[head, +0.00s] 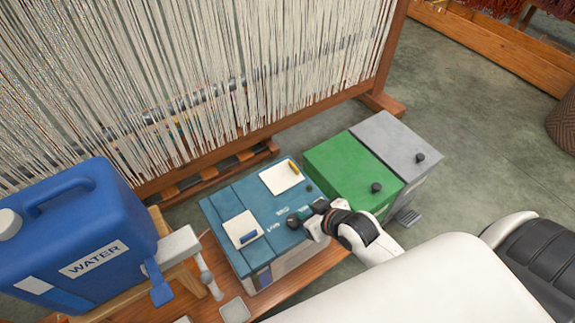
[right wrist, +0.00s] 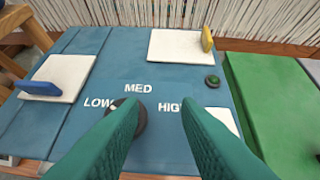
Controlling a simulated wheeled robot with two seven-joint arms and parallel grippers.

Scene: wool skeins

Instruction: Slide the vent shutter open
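A blue-topped box (head: 235,200) stands on the wooden bench, and nothing on it is plainly marked as a vent shutter. Its top has a white plate with a blue handle (head: 246,236) at the left and a white plate with a yellow handle (head: 293,168) at the back. The right wrist view shows the blue handle (right wrist: 40,88), the yellow handle (right wrist: 207,40) and a dark dial (right wrist: 138,122) by LOW, MED and HIGH. My right gripper (head: 296,217) is over the box top, fingers apart and empty in the wrist view (right wrist: 160,108). One finger partly hides the dial. My left gripper is out of view.
A green-lidded bin (head: 345,165) and a grey-lidded bin (head: 395,140) stand right of the box. A blue water jug (head: 85,235) stands at the left. A loom (head: 200,160) rises behind. A green button (right wrist: 212,80) is on the box top.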

